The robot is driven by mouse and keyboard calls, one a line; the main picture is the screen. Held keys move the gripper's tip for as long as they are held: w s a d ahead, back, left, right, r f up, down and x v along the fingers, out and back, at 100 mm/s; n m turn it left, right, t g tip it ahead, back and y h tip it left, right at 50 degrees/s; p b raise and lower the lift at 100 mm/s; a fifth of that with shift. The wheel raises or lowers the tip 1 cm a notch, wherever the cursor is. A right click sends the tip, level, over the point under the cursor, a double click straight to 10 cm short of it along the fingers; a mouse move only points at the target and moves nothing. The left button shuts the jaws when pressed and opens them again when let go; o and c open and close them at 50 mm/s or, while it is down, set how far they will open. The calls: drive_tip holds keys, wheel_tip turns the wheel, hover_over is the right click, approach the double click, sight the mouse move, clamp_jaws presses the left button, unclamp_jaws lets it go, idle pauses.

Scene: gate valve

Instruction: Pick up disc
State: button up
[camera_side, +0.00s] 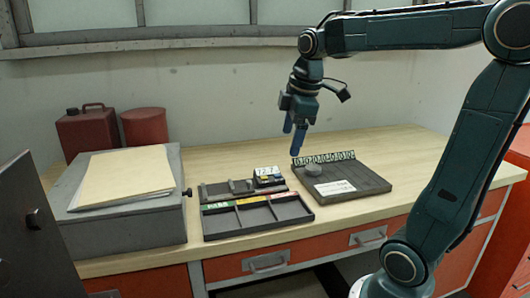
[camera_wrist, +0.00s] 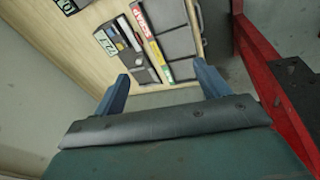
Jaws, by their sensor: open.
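A small grey round piece, which looks like the disc (camera_side: 314,169), lies on a dark flat board (camera_side: 362,180) on the workbench in the side view. My gripper (camera_side: 294,140) hangs above the bench, a little up and left of the disc in the picture, with its blue fingers pointing down. It is apart from the disc. In the wrist view my gripper (camera_wrist: 163,80) shows two blue fingers spread wide with nothing between them. The disc does not show in the wrist view.
A row of upright pieces (camera_side: 322,158) lines the board's back edge. A dark tray with coloured labels (camera_side: 257,216) and a holder with a small display (camera_side: 268,176) stand left of it. A grey box (camera_side: 130,215) and red cans (camera_side: 86,130) are further left.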

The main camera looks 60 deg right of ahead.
drive_tip(key=w+d+f+n+g, duration=0.1)
drive_tip(key=w+d+n+g, duration=0.2)
drive_tip(key=d, duration=0.9)
drive_tip(key=n+y, duration=0.1)
drive_tip(key=n, duration=0.4)
hover_over(313, 167)
wheel_tip(313, 167, down, 4)
drive_tip(key=shift+s, duration=0.1)
drive_tip(key=shift+f, duration=0.1)
drive_tip(key=shift+a+f, duration=0.1)
drive_tip(key=shift+f, duration=4.15)
drive_tip(key=shift+a+f, duration=0.1)
drive_tip(key=shift+f, duration=2.5)
drive_tip(key=shift+r, duration=0.1)
drive_tip(key=c, duration=1.3)
